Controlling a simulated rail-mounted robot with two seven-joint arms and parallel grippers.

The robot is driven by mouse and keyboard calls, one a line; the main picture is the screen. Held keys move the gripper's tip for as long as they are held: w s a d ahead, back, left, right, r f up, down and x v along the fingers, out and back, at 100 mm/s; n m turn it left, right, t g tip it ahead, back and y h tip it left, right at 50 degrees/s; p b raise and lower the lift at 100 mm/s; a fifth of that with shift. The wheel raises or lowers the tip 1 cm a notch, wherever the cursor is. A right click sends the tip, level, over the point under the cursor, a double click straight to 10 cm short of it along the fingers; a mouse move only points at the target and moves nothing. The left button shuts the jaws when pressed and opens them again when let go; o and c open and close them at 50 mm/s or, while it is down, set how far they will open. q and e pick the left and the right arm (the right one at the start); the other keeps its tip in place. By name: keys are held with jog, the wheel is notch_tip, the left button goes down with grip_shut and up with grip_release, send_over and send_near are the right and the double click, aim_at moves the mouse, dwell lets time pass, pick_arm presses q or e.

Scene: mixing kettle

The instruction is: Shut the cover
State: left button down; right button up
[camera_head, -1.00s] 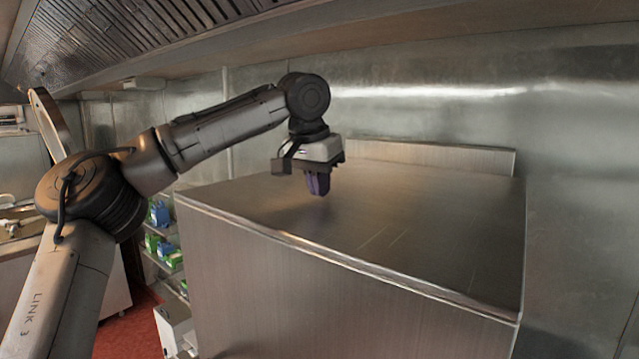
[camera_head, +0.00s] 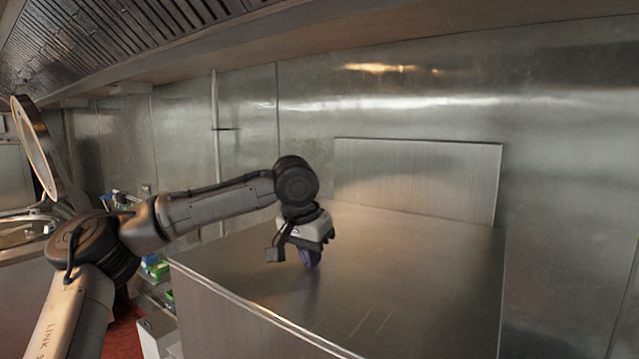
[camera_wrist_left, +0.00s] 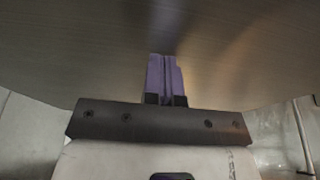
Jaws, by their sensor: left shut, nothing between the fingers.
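A round metal cover (camera_head: 36,148) stands raised, tilted from upright, at the far left of the head view. It is above the rim of a kettle (camera_head: 22,236), which is cut off by the frame's left edge and partly hidden behind my left arm. My left gripper (camera_head: 311,260) is well to the right of the cover, pointing down over a steel counter top. Its purple fingers are shut and empty. They also show in the wrist view (camera_wrist_left: 164,75), with brushed steel ahead of them. I cannot tell whether they touch it. My right gripper is not in view.
The large steel counter (camera_head: 400,290) has a raised back panel (camera_head: 418,180) and a bare top. A steel wall stands behind it. A slatted hood (camera_head: 130,35) hangs overhead at the left. Shelves with green and blue items (camera_head: 158,270) are low beside the counter, above red floor.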

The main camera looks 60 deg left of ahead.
pick_arm(q)
notch_tip(320, 180, down, 24)
jog(key=b, duration=0.4)
jog(key=shift+b, duration=0.3)
jog(key=shift+f, duration=0.15)
jog(key=w+p+v, duration=0.1)
jog(key=p+v, duration=0.3)
jog(key=v, duration=1)
jog(key=shift+a+r, duration=0.3)
jog(key=shift+r, duration=0.25)
